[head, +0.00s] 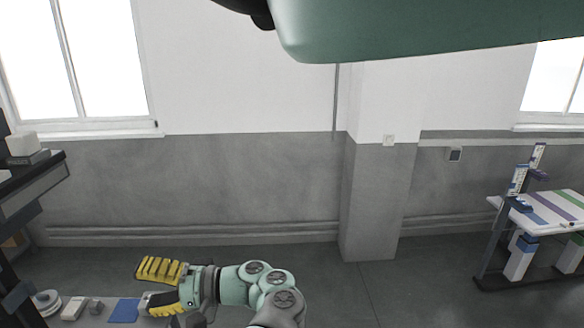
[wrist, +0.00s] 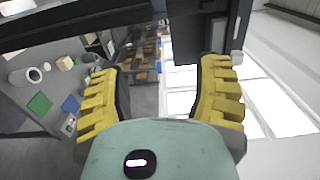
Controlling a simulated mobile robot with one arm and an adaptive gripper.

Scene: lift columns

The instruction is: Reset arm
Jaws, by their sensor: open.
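My gripper (head: 160,285) is at the lower left in the head view, at the end of my green and grey arm. Its two yellow ribbed fingers stand apart with nothing between them. In the wrist view the fingers of my gripper (wrist: 160,95) rise on the left and right, wide apart and empty. Behind them are a dark frame and shelves.
A grey surface at lower left holds a blue square (head: 124,310), a white roll (head: 46,300) and small blocks. A dark shelf unit (head: 30,185) stands at the left edge. A striped-top table (head: 545,212) is at right. The middle floor is clear up to a pillar (head: 375,200).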

